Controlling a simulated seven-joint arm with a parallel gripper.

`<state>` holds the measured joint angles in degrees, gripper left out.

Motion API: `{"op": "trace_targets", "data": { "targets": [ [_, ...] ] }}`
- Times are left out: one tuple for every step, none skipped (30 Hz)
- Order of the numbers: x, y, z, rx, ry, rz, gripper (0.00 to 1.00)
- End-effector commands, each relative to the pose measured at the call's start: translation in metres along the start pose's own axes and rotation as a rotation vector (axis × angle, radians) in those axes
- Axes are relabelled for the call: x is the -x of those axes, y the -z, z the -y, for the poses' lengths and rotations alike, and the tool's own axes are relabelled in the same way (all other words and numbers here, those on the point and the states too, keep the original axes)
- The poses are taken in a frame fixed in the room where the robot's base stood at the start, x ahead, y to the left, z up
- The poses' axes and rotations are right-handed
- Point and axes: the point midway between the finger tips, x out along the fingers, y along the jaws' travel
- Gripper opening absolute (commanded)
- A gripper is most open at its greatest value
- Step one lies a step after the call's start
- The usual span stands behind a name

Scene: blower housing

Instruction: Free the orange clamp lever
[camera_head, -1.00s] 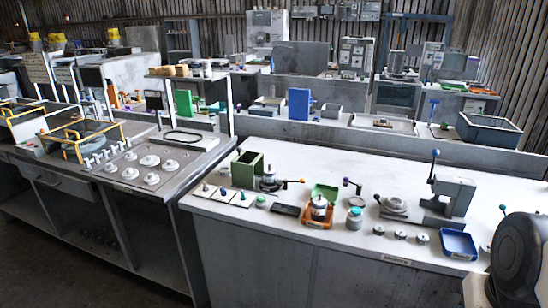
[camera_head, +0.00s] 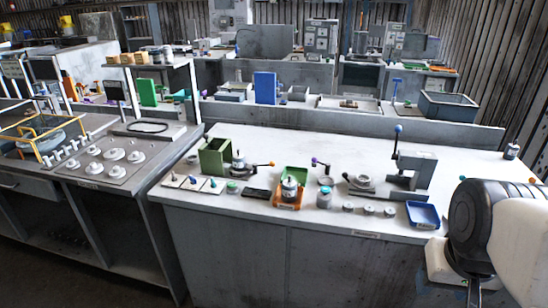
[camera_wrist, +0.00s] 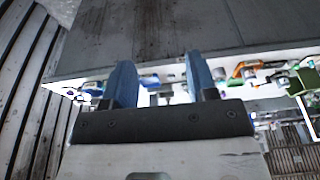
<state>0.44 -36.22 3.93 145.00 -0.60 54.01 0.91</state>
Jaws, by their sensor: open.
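A lever with an orange knob (camera_head: 271,164) sticks out to the right from a small grey round fixture (camera_head: 238,165) on the white bench, beside the green box (camera_head: 215,155). My gripper (camera_wrist: 158,82) shows in the wrist view with its two blue fingers apart and nothing between them. It is away from the lever, with the bench front and its row of parts beyond the fingers. In the wrist view the parts are small and blurred, so I cannot tell the lever apart from the other orange items. The fingers do not show clearly in the head view.
An orange tray (camera_head: 287,199) with a grey part stands right of the lever, near a green bin (camera_head: 295,174). A grey press (camera_head: 412,166) and a blue tray (camera_head: 422,214) lie further right. The bench's back half is largely clear.

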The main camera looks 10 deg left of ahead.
Motion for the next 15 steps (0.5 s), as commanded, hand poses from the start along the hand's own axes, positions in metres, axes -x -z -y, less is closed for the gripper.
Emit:
{"op": "trace_targets", "data": {
  "targets": [
    [0.0, 0.002, 0.0, 0.003, 0.0, 0.001, 0.52],
    [0.001, 0.003, 0.001, 0.005, 0.001, 0.002, 0.52],
    [0.002, 0.005, 0.001, 0.01, 0.001, 0.003, 0.52],
    [0.002, 0.008, 0.002, 0.014, 0.002, 0.004, 0.52],
    [0.003, 0.011, 0.002, 0.02, 0.002, 0.006, 0.52],
    [0.004, 0.015, 0.003, 0.03, 0.003, 0.008, 0.52],
    [0.005, 0.018, 0.004, 0.038, 0.004, 0.011, 0.52],
    [0.006, 0.023, 0.005, 0.047, 0.005, 0.014, 0.52],
    [0.007, 0.029, 0.006, 0.06, 0.007, 0.017, 0.52],
    [0.009, 0.034, 0.008, 0.071, 0.008, 0.02, 0.52],
    [0.009, 0.04, 0.009, 0.083, 0.01, 0.024, 0.52],
    [0.011, 0.048, 0.011, 0.099, 0.012, 0.027, 0.52],
    [0.013, 0.054, 0.012, 0.113, 0.013, 0.03, 0.52],
    [0.013, 0.061, 0.014, 0.127, 0.015, 0.035, 0.52],
    [0.015, 0.07, 0.017, 0.145, 0.017, 0.039, 0.52]
  ]
}}
